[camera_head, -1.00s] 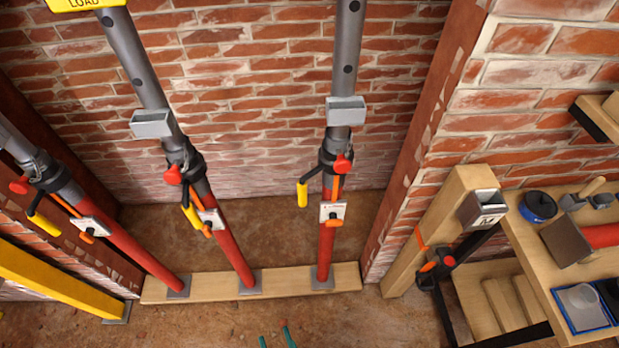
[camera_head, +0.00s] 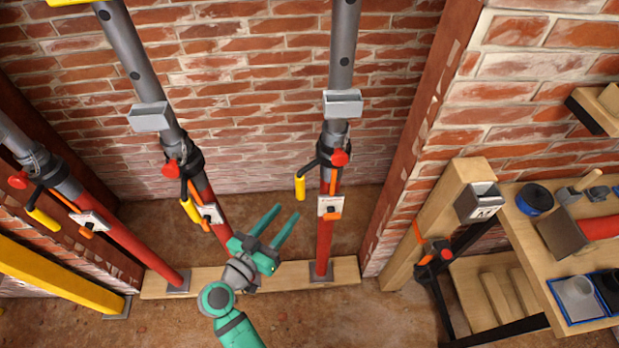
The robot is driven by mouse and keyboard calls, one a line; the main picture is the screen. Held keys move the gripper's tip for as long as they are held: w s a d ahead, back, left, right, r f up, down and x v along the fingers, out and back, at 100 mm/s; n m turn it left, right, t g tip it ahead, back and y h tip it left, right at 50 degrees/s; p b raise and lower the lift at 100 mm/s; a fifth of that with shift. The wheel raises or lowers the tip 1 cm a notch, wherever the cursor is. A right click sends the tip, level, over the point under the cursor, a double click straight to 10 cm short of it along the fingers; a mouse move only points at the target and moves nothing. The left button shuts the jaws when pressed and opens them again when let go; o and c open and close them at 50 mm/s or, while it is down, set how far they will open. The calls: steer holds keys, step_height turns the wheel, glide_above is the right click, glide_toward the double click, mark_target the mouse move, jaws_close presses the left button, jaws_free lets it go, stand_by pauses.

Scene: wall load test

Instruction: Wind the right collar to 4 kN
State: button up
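Three red and grey props stand in a row on a timber sole board (camera_head: 210,278). The right prop (camera_head: 325,235) has a black collar (camera_head: 335,135) with a red knob (camera_head: 340,158) and a crank with a yellow handle (camera_head: 300,188) hanging at its left. A small white gauge plate (camera_head: 331,206) with an orange part sits below the collar; its reading is too small to tell. My gripper (camera_head: 283,221) is open and empty, its two teal fingers pointing up and right. In the picture it lies between the middle and right props, below the yellow handle and apart from it.
The middle prop (camera_head: 214,215) and left prop (camera_head: 120,240) have similar yellow-handled cranks. A yellow beam (camera_head: 55,280) lies at the lower left. A timber post (camera_head: 435,225) and a workbench (camera_head: 540,260) with tools and a blue tray (camera_head: 583,315) stand at the right.

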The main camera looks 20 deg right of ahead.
mark_target(297, 191)
steer(key=r+m+h, duration=0.1)
steer(key=r+m+g, duration=0.1)
steer(key=r, duration=0.1)
steer(key=r+m+h, duration=0.1)
steer(key=r, duration=0.1)
steer(key=shift+w+d+g+h, duration=0.3)
steer(key=shift+w, duration=0.1)
steer(key=shift+d+r, duration=0.1)
steer(key=shift+d, duration=0.1)
steer(key=x, duration=1)
steer(key=shift+w+d, duration=0.15)
steer(key=shift+d, duration=0.05)
jaws_close()
